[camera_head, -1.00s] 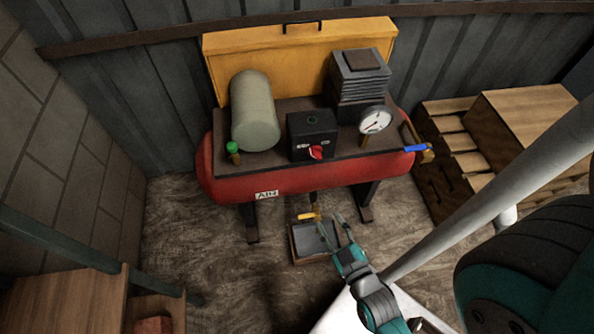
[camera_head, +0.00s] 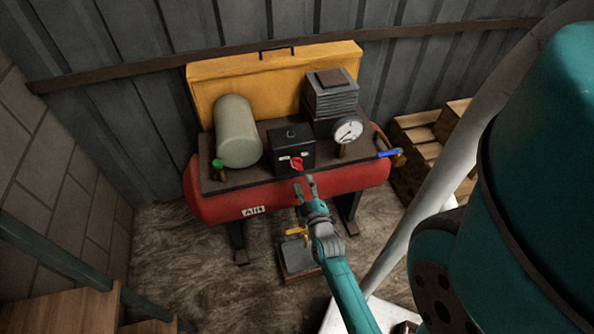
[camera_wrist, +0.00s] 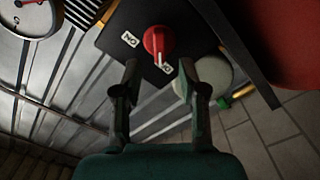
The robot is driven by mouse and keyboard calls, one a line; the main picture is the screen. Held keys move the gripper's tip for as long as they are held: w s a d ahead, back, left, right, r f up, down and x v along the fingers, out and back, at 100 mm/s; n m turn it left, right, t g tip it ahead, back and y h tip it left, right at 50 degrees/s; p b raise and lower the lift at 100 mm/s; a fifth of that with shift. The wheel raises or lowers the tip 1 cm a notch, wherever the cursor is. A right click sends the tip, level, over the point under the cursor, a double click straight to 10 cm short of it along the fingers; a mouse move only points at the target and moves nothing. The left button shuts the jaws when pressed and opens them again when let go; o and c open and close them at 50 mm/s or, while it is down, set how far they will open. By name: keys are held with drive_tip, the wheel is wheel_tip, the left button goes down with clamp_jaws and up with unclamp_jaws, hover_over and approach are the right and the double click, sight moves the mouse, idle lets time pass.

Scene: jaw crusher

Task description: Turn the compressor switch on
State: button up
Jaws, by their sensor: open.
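The compressor switch is a red rotary knob (camera_head: 296,163) on the front of a black box (camera_head: 284,142), which stands on the red compressor tank (camera_head: 345,180). In the wrist view the red knob (camera_wrist: 158,40) carries a white pointer line, and white labels sit beside it on the black face; one reads like "ON", the other is partly hidden. My gripper (camera_head: 305,182) is just below and in front of the knob in the head view. In the wrist view my gripper's fingers (camera_wrist: 158,72) are spread open, with the knob beyond and between their tips, apparently not touched.
A pressure gauge (camera_head: 347,130) and a blue-handled valve (camera_head: 388,153) are to the right of the box. A pale cylinder (camera_head: 237,131) and a green-capped valve (camera_head: 217,164) are to the left. A yellow-handled valve (camera_head: 296,231) hangs below the tank.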

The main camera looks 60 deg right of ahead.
sight(298, 169)
drive_tip(key=x, duration=0.7)
clamp_jaws()
